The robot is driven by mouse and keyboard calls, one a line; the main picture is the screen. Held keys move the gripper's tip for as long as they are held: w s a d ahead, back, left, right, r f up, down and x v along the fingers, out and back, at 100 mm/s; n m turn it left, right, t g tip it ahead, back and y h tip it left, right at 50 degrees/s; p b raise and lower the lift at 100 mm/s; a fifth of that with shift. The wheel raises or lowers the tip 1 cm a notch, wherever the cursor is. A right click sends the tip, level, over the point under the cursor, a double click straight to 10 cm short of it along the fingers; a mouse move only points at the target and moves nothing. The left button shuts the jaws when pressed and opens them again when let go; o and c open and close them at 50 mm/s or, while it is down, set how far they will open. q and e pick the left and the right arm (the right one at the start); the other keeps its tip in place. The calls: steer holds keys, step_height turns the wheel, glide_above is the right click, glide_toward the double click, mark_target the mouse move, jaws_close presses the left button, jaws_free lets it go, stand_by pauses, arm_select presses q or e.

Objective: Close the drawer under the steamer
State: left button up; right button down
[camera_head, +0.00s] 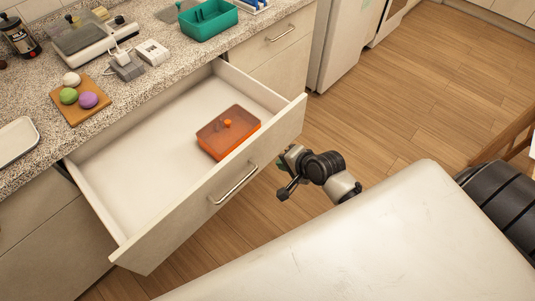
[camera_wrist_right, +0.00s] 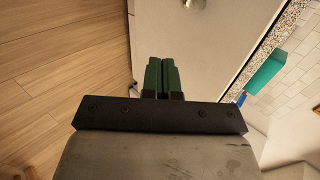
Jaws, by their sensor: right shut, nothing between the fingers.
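The drawer (camera_head: 135,245) is pulled far out from under the counter, with its bar handle (camera_head: 233,184) on the front. An orange lidded box (camera_head: 228,131) lies inside it. An appliance with a clear lid (camera_head: 80,32), which looks like the steamer, stands on the counter above. My right gripper (camera_head: 284,174) is shut and empty, in front of the drawer front's right part, apart from the handle. In the right wrist view its green fingertips (camera_wrist_right: 163,76) are together, with a pale panel (camera_wrist_right: 205,35), likely the drawer front, beyond them. My left gripper is not in view.
A shut drawer (camera_head: 275,40) is at the right. Wooden floor (camera_head: 420,110) is open at the right.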

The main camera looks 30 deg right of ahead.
mark_target(261, 154)
steer(key=w, duration=0.1)
steer(key=w+a+f, duration=0.1)
steer(key=w, duration=0.1)
steer(key=w+a+f, duration=0.1)
steer(key=w, duration=0.1)
steer(key=shift+f, duration=0.15)
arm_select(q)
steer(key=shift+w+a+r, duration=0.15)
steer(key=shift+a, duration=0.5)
arm_select(e)
steer(key=shift+w+a, duration=0.2)
steer(key=shift+w, duration=0.35)
